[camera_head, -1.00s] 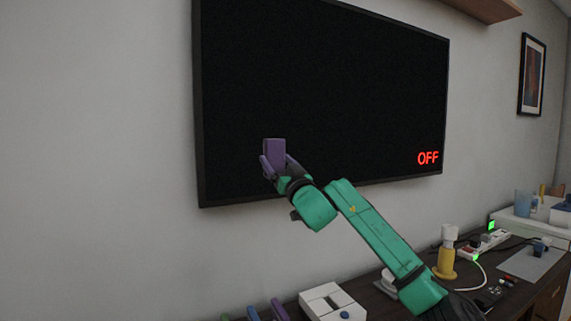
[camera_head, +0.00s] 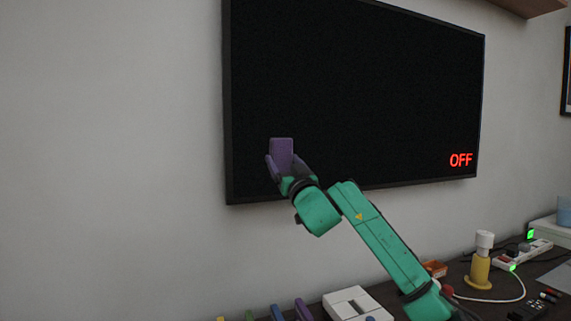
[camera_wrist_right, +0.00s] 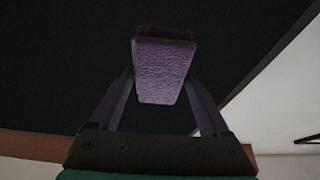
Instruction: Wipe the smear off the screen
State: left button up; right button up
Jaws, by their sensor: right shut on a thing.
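The screen (camera_head: 360,90) is a large black panel with a dark frame on the wall, with red "OFF" letters at its lower right. I cannot make out a smear on the part that shows. My right gripper (camera_head: 281,166) is shut on a purple block-like wiper (camera_head: 282,150) in front of the screen's lower left. In the right wrist view the wiper (camera_wrist_right: 162,70) sits between the two fingers, with a dark brownish strip at its far edge. I cannot tell whether it touches the screen. My left gripper is not in view.
A dark table below holds a white box (camera_head: 352,302), a yellow bottle-like thing with a white top (camera_head: 480,262), a power strip (camera_head: 525,255) and an orange container (camera_head: 435,268). A shelf (camera_head: 530,6) is above the screen. The wall at left is clear.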

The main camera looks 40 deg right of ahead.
jog(key=s+b, duration=0.1)
jog(key=s, duration=0.1)
jog(key=s+a+b, duration=0.2)
jog(key=s, duration=0.1)
jog(key=shift+s+b, duration=0.3)
jog(key=shift+b, duration=0.05)
jog(key=shift+s+a+b, duration=0.25)
jog(key=shift+s+b, duration=0.2)
jog(key=shift+s, duration=0.25)
jog(key=shift+s+a+b, duration=0.2)
jog(key=shift+s+b, duration=0.2)
jog(key=shift+s, duration=0.3)
